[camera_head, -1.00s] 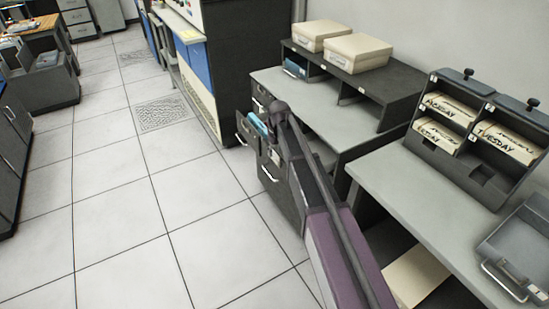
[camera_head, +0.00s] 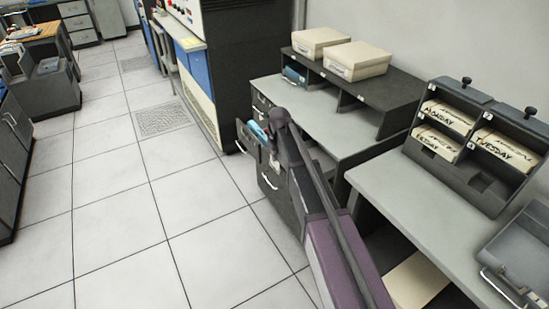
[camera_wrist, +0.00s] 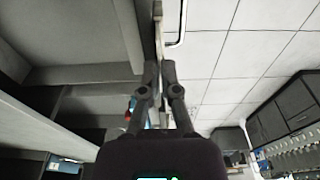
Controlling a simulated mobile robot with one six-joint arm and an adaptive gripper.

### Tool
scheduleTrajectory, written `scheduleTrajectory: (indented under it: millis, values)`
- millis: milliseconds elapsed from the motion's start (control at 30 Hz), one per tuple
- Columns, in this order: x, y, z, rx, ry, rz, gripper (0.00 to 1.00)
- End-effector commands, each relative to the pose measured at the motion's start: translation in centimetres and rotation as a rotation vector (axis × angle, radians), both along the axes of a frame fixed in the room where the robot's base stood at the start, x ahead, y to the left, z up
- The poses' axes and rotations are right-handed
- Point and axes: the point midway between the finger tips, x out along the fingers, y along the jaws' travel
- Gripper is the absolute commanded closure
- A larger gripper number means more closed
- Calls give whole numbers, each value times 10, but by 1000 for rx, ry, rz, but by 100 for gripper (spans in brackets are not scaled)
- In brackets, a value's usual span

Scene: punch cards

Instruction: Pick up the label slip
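I cannot make out the label slip for certain. A small pale patch (camera_head: 274,163) shows on the front of the open file drawer in the head view, and I cannot tell if it is the slip. The open drawer (camera_head: 246,138) holds blue folders (camera_head: 257,131). In the wrist view my gripper (camera_wrist: 160,66) has its fingertips close together, with a narrow gap, just at the end of a thin upright panel edge (camera_wrist: 158,25) beside a metal handle (camera_wrist: 181,24). Whether anything is between the fingertips is unclear. In the head view my arm hides the gripper.
A grey desk (camera_head: 305,112) with a dark shelf unit carries two cream boxes (camera_head: 357,59). At right a lower desk (camera_head: 395,200) holds a black rack (camera_head: 440,162) of Monday and Tuesday card bundles and a grey tray (camera_head: 515,250). The tiled floor (camera_head: 130,220) at left is clear.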

Motion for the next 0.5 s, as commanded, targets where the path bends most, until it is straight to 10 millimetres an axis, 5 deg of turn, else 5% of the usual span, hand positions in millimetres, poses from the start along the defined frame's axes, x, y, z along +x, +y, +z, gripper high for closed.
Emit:
scheduleTrajectory:
  millis: [500]
  values:
    - [0, 0, 53, 0, 0, 0, 100]
